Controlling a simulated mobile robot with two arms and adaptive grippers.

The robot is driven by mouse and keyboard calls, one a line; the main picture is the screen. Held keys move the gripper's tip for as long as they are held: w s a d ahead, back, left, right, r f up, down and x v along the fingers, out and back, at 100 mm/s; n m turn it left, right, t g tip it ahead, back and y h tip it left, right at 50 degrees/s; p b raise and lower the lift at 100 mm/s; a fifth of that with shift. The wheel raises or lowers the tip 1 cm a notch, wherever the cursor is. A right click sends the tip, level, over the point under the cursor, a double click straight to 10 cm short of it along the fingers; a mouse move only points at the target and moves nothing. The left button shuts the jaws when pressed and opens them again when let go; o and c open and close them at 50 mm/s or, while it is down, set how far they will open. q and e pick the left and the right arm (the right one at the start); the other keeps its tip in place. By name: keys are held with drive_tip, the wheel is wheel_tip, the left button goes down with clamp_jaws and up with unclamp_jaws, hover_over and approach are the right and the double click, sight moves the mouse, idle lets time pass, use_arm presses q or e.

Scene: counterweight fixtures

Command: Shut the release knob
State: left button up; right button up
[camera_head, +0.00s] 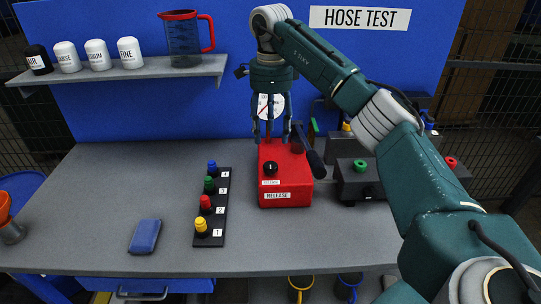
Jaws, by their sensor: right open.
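The red box (287,188) labelled RELEASE stands on the grey bench. A black knob (270,168) with a white mark sits on its top at the front left, above a small white label. A black handle (314,163) sticks out at the box's right side. My right gripper (271,138) points down over the back of the box, fingers apart and empty, behind the black knob in the picture. I cannot tell whether the fingertips touch the box. A white gauge (268,105) shows partly between the fingers. My left gripper is not in view.
A black strip (211,240) with several coloured, numbered plugs stands left of the box. A blue block (145,236) lies farther left. Dark fixtures (350,185) with coloured knobs stand to the right, partly behind my arm. A shelf (130,72) holds jars and a jug.

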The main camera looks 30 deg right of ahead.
drive_tip(key=p, duration=0.1)
hover_over(271, 165)
wheel_tip(271, 165, down, 5)
drive_tip(key=shift+s+a+f, duration=0.1)
wheel_tip(271, 165, down, 4)
drive_tip(key=shift+r+p, duration=0.1)
drive_tip(key=shift+p, duration=0.4)
drive_tip(key=shift+f, duration=0.65)
drive_tip(key=c, duration=1.1)
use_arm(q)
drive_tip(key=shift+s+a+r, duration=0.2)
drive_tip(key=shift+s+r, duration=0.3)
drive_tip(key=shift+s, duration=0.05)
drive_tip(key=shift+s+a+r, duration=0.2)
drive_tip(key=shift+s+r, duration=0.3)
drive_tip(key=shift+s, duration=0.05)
use_arm(e)
drive_tip(key=shift+c, duration=0.2)
